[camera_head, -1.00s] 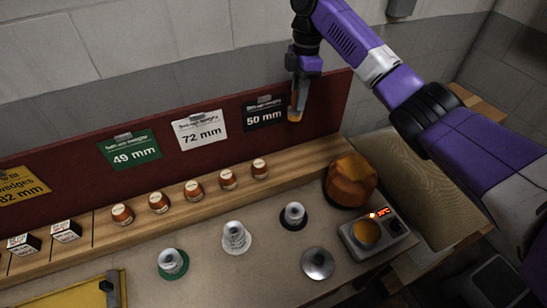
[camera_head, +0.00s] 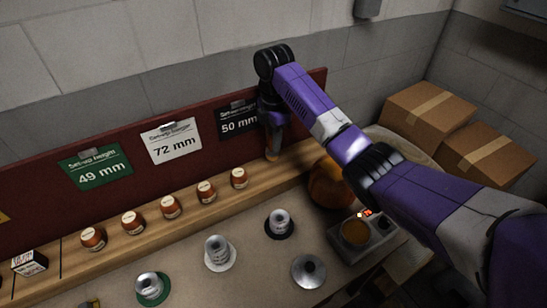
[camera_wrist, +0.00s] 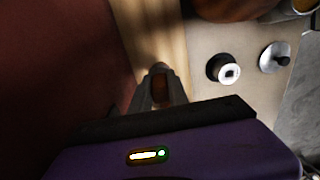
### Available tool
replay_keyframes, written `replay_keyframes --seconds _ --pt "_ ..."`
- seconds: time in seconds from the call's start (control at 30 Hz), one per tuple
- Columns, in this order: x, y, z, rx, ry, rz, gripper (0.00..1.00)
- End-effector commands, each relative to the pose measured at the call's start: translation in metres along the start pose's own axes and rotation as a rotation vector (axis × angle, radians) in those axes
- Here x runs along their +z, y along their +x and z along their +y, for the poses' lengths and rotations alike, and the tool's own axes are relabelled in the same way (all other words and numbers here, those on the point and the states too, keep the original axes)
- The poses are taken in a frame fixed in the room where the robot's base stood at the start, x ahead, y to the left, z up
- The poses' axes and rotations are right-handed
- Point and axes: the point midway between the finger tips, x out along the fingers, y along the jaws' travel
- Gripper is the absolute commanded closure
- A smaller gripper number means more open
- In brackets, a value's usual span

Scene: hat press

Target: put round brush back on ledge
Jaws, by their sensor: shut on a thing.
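My gripper (camera_head: 273,118) points down at the right part of the ledge, in front of the red back board. It is shut on the round brush (camera_head: 272,154), whose tan lower end shows below the fingers. In the wrist view my gripper (camera_wrist: 160,84) has the brown brush (camera_wrist: 160,92) between its fingertips. The wooden ledge (camera_head: 262,184) runs along the back of the bench, and shows in the wrist view as a pale strip (camera_wrist: 152,35). The brush's lower end is at or just above the ledge; contact is unclear.
Several orange-brown jars (camera_head: 171,207) stand on the ledge to the left. Metal pieces on round bases (camera_head: 217,250) stand on the bench in front. An orange-brown rounded form (camera_head: 328,185) and a heater unit (camera_head: 356,233) are at the right. Cardboard boxes (camera_head: 430,110) sit beyond.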

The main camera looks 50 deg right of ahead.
Motion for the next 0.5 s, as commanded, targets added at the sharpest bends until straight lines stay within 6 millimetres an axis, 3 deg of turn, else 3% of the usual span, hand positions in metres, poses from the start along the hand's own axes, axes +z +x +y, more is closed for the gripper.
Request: replay_keyframes --seconds 0.5 --pt "0.0 0.054 0.0 0.0 0.0 0.001 1.0"
